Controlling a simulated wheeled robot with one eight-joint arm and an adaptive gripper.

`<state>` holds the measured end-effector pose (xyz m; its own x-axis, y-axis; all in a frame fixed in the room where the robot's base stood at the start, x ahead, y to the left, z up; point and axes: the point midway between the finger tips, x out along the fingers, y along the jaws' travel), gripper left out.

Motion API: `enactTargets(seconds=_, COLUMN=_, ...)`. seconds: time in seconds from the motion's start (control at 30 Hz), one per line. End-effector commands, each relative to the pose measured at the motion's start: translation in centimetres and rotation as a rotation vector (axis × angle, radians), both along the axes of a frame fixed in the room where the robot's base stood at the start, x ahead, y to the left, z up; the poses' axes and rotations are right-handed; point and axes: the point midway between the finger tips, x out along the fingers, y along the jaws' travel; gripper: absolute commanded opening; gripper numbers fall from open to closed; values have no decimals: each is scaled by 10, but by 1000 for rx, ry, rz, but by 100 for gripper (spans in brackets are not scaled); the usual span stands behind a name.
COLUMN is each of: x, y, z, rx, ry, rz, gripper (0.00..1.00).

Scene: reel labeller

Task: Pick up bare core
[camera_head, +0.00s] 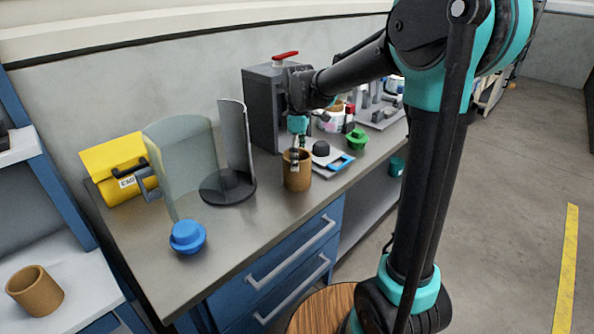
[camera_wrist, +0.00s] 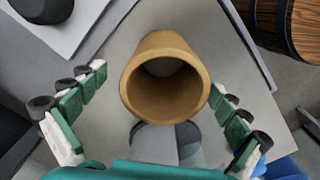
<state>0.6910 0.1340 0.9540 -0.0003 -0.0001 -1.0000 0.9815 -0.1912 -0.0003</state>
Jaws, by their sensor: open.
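A bare core (camera_head: 297,183), a brown open tube, stands upright on the workbench near its front edge. My gripper (camera_head: 296,152) is pointed down at it, and one finger overlaps the core's top in the head view. In the wrist view the core (camera_wrist: 165,92) lies between the spread fingers of my gripper (camera_wrist: 157,84), with a visible gap on each side. My gripper is open and holds nothing. A second brown core (camera_head: 36,291) stands on the white shelf at the lower left.
A blue-topped knob (camera_head: 187,237) and a curved clear guard (camera_head: 184,165) are left of the core. A flat pad with a dark dome (camera_head: 321,149) lies close to its right. A green piece (camera_head: 357,140) and a dark machine (camera_head: 262,105) stand behind.

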Motion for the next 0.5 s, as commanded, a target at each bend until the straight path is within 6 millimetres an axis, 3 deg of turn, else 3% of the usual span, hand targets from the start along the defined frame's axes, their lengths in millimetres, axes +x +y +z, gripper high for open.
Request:
enactTargets(seconds=0.23, x=-1, y=2, z=-16, rx=0, ry=0, rz=1, gripper=100)
enactTargets(seconds=0.5, x=-4, y=7, z=-53, rx=0, ry=0, rz=0, gripper=100)
